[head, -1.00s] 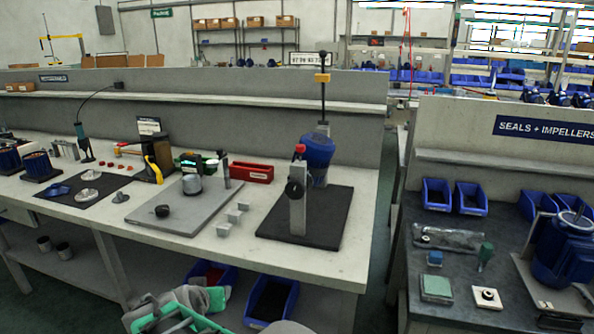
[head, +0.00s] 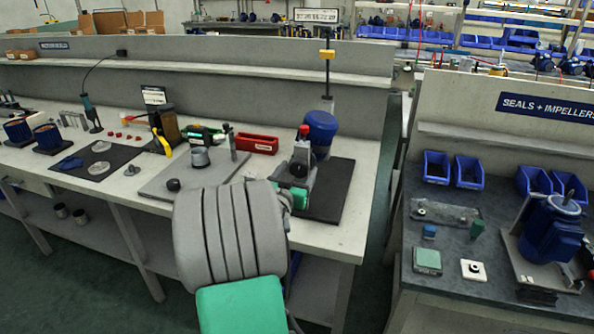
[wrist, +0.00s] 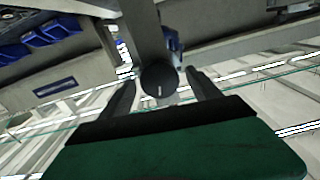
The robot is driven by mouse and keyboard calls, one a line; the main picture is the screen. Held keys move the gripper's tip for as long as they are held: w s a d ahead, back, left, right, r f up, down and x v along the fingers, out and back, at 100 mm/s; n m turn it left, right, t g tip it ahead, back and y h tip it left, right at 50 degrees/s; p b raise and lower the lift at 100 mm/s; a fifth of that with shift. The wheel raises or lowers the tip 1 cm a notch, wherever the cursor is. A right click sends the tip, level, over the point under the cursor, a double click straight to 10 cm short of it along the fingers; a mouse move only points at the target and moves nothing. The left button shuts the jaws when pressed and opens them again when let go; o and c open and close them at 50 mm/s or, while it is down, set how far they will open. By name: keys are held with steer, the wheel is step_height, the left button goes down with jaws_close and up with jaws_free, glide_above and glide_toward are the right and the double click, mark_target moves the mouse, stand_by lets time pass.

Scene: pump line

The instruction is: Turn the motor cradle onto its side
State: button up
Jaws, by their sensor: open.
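The motor cradle stands on a black base plate (head: 342,190) on the left bench. It has a grey upright with a red-topped knob (head: 304,131) and a round black hand knob (head: 298,170) on its near face. A blue motor (head: 320,127) sits upright behind the upright. My gripper (head: 294,185) is in front of the cradle at knob height, partly hidden by my arm. In the wrist view my gripper (wrist: 163,90) is open. Its fingers lie either side of the black knob (wrist: 158,79), with gaps visible. The grey upright (wrist: 143,28) rises behind it.
A grey plate (head: 190,172) with a round part lies left of the cradle. A red bin (head: 257,144) stands behind. A shelf wall (head: 240,83) closes the back. The right bench carries another blue motor (head: 552,230) and blue bins (head: 437,167). An aisle separates the benches.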

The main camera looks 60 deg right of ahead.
steer(key=shift+c, duration=0.5)
jaws_close()
stand_by(0.4)
